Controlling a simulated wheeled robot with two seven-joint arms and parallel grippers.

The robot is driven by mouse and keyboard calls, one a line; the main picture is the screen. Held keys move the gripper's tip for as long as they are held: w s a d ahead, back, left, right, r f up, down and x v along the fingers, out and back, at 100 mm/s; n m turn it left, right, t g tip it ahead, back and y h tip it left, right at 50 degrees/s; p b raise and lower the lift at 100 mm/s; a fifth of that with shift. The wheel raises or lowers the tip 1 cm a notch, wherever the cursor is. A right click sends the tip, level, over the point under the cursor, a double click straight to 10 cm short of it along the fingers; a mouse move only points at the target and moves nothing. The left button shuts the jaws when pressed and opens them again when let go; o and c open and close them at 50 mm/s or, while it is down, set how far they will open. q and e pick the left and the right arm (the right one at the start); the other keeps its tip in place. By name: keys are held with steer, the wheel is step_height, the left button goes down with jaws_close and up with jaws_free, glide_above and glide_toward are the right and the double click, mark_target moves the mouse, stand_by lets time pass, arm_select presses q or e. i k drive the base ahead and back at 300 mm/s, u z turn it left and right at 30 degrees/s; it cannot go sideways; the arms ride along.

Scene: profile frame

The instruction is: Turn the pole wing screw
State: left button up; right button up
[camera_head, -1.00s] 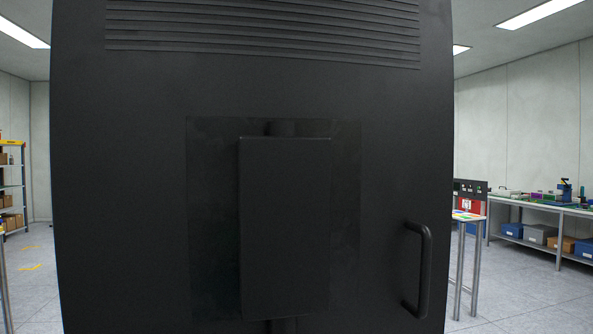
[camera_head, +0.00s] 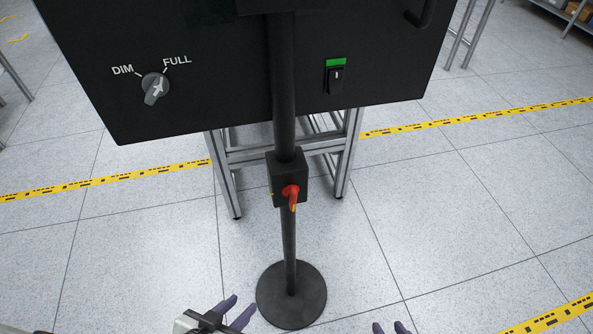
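The red-orange wing screw (camera_head: 291,191) sits on the front of a black clamp block (camera_head: 280,173) around a black upright pole (camera_head: 284,95). Its wing points down, with an orange tip. The pole stands on a round black base (camera_head: 292,309). My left gripper (camera_head: 244,303) is at the bottom edge, left of the base, with its two purple fingers apart and nothing between them. My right gripper (camera_head: 389,326) shows only its two purple fingertips at the bottom edge, right of the base, apart and empty. Both are well below the wing screw in the picture.
A black cabinet (camera_head: 220,75) stands behind the pole on a metal frame (camera_head: 235,170), with a DIM/FULL knob (camera_head: 155,88) and a green-topped switch (camera_head: 336,77). Yellow-black tape (camera_head: 470,118) crosses the tiled floor. The floor beside the pole is clear.

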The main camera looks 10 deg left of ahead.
mark_target(292, 191)
steer(key=z, duration=0.95)
steer(key=k, duration=1.25)
steer(key=u, duration=1.55)
steer(key=i, duration=0.5)
